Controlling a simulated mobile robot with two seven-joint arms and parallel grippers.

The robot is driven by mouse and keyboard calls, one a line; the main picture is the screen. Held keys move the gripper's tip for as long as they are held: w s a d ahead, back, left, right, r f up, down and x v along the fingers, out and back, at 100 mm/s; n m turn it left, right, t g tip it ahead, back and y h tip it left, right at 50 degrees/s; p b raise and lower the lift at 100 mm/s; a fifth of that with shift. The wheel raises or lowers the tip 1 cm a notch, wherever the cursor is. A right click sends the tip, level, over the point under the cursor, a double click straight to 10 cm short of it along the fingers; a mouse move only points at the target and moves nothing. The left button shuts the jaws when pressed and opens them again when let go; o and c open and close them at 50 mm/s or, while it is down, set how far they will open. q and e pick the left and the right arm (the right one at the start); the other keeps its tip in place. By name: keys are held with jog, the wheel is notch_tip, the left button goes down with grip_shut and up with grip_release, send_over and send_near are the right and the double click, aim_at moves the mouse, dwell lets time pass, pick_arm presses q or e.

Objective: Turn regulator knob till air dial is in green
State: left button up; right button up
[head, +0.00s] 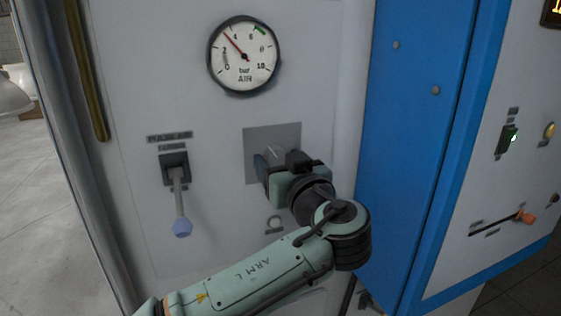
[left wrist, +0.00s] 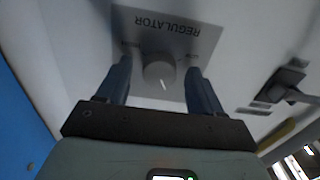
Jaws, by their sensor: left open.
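The air dial (head: 243,56) is a round gauge on the upper part of the white panel. Its red needle points between 2 and 4, left of the green band near 6 to 8. The grey regulator plate (head: 256,137) is below it, partly hidden by my left gripper (head: 271,167). In the left wrist view the regulator knob (left wrist: 159,70) is a round grey knob with a white mark. My left gripper (left wrist: 162,82) is open, its two blue fingers on either side of the knob; I cannot tell whether they touch it. My right gripper is not in view.
A lever with a pale blue tip (head: 182,226) hangs on the panel left of the plate. A blue cabinet edge (head: 416,120) stands to the right.

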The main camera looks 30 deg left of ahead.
pick_arm(q)
jog(key=c, duration=1.1)
jog(key=shift+o, duration=0.2)
jog(key=shift+m, duration=0.3)
jog(key=m, duration=0.3)
jog(key=shift+m+p, duration=0.3)
jog(key=m+p, duration=0.1)
jog(key=m, duration=0.3)
jog(key=shift+r+m, duration=0.1)
jog(key=shift+m, duration=0.2)
jog(key=m+p, duration=0.1)
jog(key=m, duration=0.2)
jog(key=shift+m+p, duration=0.3)
jog(key=shift+p, duration=0.05)
jog(key=m+p, duration=0.2)
jog(key=m, duration=0.2)
jog(key=shift+s, duration=0.1)
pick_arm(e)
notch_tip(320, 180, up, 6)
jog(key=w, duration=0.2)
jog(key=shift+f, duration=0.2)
pick_arm(q)
jog(key=shift+m, duration=0.3)
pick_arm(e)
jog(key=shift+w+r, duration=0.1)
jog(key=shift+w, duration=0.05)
